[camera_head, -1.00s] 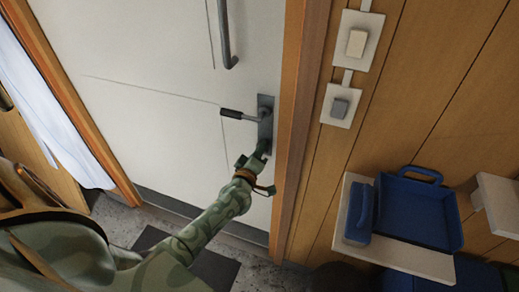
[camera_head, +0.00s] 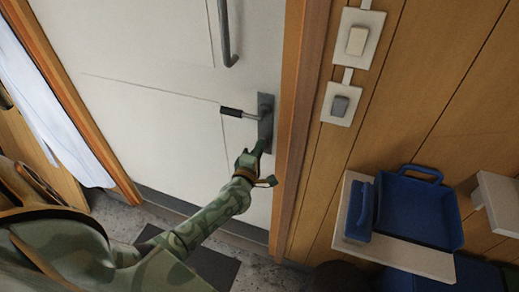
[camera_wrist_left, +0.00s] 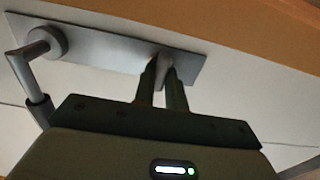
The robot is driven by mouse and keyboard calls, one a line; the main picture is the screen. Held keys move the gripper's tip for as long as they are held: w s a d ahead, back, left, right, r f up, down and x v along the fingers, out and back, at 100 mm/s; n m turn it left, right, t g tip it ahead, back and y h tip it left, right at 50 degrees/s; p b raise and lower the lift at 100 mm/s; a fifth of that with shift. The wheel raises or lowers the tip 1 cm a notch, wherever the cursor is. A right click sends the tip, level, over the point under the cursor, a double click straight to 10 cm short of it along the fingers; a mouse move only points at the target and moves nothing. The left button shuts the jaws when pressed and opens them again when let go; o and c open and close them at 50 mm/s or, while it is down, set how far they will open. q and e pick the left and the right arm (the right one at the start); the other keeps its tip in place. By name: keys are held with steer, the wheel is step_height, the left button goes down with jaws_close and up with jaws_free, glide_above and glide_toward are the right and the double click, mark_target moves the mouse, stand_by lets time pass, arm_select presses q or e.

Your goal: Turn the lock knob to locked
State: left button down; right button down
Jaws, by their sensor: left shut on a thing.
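The lock knob (camera_wrist_left: 164,60) is a small grey piece on the lock plate below the door handle. My left gripper (camera_wrist_left: 162,75) is shut on it, one dark finger on each side; the fingers hide much of the knob. In the head view my left gripper (camera_head: 262,150) is at the lower end of the grey lock plate (camera_head: 266,108), and the knob is hidden there. The lever handle (camera_head: 238,113) with a dark grip points left from the plate's upper part. The white door (camera_head: 150,60) is closed in its frame. My right gripper is not in view.
A wooden door frame (camera_head: 292,130) stands just right of the gripper. Two switches, one cream (camera_head: 357,41) and one grey (camera_head: 339,106), are on the wall. A shelf (camera_head: 400,258) holds an open blue toolbox (camera_head: 420,210). A vertical pull bar (camera_head: 225,30) is higher on the door.

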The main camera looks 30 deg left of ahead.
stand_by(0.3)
arm_select(q)
steer(key=c, duration=1.4)
jaws_free()
steer(key=shift+c, duration=0.2)
steer(key=p+v, duration=0.2)
steer(key=v, duration=1.4)
steer(key=shift+s+p, duration=0.2)
steer(key=shift+p, duration=0.1)
steer(key=shift+d, duration=0.15)
